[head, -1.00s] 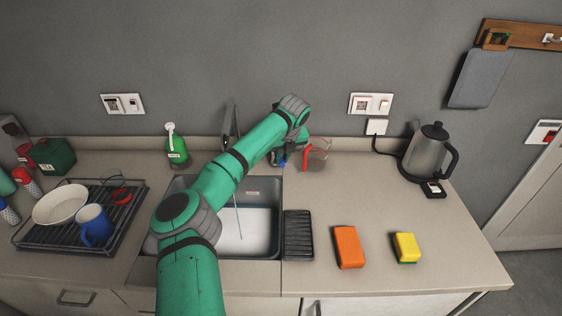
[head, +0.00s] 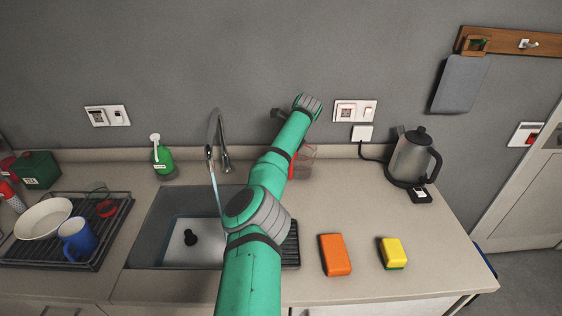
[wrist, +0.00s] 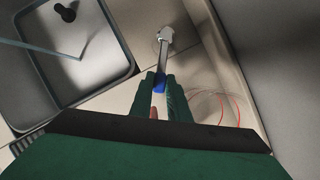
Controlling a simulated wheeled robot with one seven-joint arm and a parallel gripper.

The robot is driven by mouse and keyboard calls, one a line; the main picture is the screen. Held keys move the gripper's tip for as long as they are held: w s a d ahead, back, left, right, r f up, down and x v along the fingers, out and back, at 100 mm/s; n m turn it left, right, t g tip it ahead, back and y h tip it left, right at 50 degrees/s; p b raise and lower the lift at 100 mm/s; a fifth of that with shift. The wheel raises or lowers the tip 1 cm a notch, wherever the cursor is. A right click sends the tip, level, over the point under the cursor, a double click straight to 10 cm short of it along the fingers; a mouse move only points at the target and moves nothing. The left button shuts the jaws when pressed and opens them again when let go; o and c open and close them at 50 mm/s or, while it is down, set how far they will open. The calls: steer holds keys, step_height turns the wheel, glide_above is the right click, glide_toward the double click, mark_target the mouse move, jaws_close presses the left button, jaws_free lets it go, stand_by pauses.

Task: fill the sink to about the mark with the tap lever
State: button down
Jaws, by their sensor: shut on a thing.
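The sink (head: 150,235) has a pale bottom with a black plug-like piece (head: 190,238). Water runs from the curved grey tap (head: 214,128) in a stream (head: 213,185) into the sink. The sink also shows in the wrist view (wrist: 112,75), with the stream (wrist: 45,46) crossing it. My gripper (wrist: 160,90) is shut on the blue-tipped end of the silver tap lever (wrist: 165,57). In the head view my arm hides the gripper, the lever and the sink's right part. The fill mark is not visible now, and I cannot tell the water depth.
Left of the sink are a dish rack (head: 112,222) with a bowl and blue mug, and a green soap bottle (head: 162,158). A clear red-marked jug (head: 304,158) stands close to my arm. Orange (head: 335,255) and yellow (head: 392,253) sponges and a kettle (head: 411,160) stand right.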

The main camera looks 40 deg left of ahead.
steer(key=shift+w, duration=0.2)
steer(key=shift+s+a, duration=0.25)
steer(key=c, duration=1.8)
jaws_free()
steer(key=shift+w+d, duration=0.15)
steer(key=shift+o, duration=0.6)
steer(key=shift+d, duration=0.2)
steer(key=shift+r, duration=0.15)
